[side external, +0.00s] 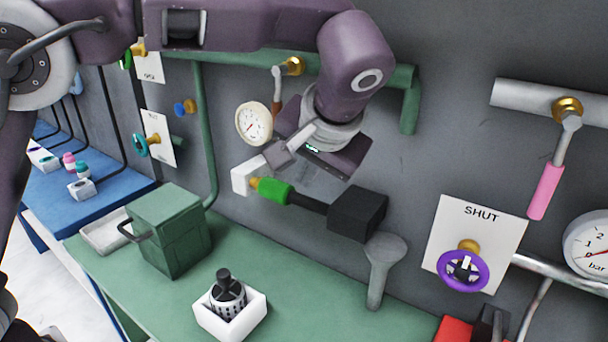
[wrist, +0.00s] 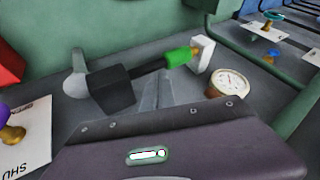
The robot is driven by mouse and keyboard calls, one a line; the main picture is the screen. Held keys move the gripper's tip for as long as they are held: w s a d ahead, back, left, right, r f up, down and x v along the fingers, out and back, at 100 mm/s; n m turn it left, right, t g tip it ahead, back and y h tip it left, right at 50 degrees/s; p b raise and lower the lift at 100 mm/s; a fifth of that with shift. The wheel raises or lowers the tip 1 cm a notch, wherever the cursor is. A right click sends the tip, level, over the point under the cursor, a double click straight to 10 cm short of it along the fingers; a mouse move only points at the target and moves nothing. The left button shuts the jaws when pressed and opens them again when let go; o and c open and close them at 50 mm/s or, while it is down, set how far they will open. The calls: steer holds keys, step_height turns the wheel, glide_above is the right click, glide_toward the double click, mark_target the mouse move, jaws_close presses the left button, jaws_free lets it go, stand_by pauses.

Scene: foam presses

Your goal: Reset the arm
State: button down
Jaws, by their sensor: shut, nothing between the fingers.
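My gripper (side external: 277,155) is shut and empty in front of the grey wall. Its closed fingers also show in the wrist view (wrist: 160,85), pointing towards a black rod with a green collar (side external: 272,190). The collar also shows in the wrist view (wrist: 178,56). The rod joins a black block (side external: 357,213) to a white block (side external: 242,178). My fingers look close to this rod; I cannot tell whether they touch it. My arm reaches in from the upper left.
A round gauge (side external: 254,124) is close to my gripper. A green pipe (side external: 250,62) runs above. A green box (side external: 170,230) and a white holder (side external: 230,312) stand on the green bench (side external: 300,290). A purple valve wheel (side external: 463,271) and pink lever (side external: 545,192) are on the right.

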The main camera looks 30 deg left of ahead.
steer(key=s+a+r+g+h, duration=0.1)
steer(key=s+a+r+h, duration=0.3)
steer(key=s+a, duration=0.8)
steer(key=s+f+t+h, duration=0.1)
steer(key=s+f, duration=0.2)
steer(key=s, duration=0.4)
steer(key=s+a+f+m+t, duration=0.1)
steer(key=s+f, duration=0.2)
steer(key=s, duration=0.5)
steer(key=shift+a+h, duration=0.3)
steer(key=shift+h, duration=0.1)
